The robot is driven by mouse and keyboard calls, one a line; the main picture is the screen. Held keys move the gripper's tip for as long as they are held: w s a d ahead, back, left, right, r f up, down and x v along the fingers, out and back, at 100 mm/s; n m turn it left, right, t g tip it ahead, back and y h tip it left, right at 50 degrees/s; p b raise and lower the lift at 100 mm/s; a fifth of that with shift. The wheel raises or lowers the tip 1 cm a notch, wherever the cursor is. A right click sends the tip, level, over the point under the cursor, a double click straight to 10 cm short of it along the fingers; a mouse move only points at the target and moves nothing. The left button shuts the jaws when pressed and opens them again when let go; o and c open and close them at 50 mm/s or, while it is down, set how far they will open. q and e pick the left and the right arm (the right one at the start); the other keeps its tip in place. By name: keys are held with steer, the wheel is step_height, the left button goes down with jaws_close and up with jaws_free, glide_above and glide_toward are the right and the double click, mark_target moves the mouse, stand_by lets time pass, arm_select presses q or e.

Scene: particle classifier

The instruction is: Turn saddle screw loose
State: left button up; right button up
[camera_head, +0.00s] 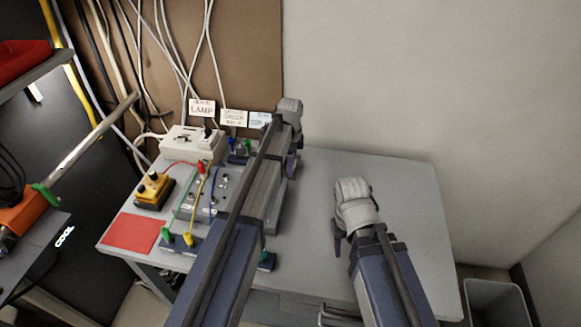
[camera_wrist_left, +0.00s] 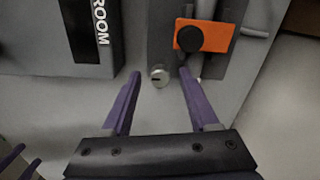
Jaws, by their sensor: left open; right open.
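A small round metal screw head (camera_wrist_left: 158,76) with a dark slot, likely the saddle screw, shows in the left wrist view on a grey surface. My left gripper (camera_wrist_left: 157,84) is open, with one purple finger on each side of the screw head and nothing held. An orange plate with a black knob (camera_wrist_left: 190,38) is just beyond the right finger. In the head view my left gripper (camera_head: 291,140) is at the back right of the grey apparatus, and the screw is hidden there. My right gripper (camera_head: 356,215) is open and empty over the table's right part.
The grey table (camera_head: 410,200) is clear on the right. A white box (camera_head: 192,143), a yellow box (camera_head: 153,190), coloured leads and a red mat (camera_head: 133,233) are on the left. A wall stands behind. A bin (camera_head: 497,303) is on the floor at right.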

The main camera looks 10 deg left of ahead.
arm_select(q)
steer(key=shift+c, duration=0.3)
jaws_close()
stand_by(0.5)
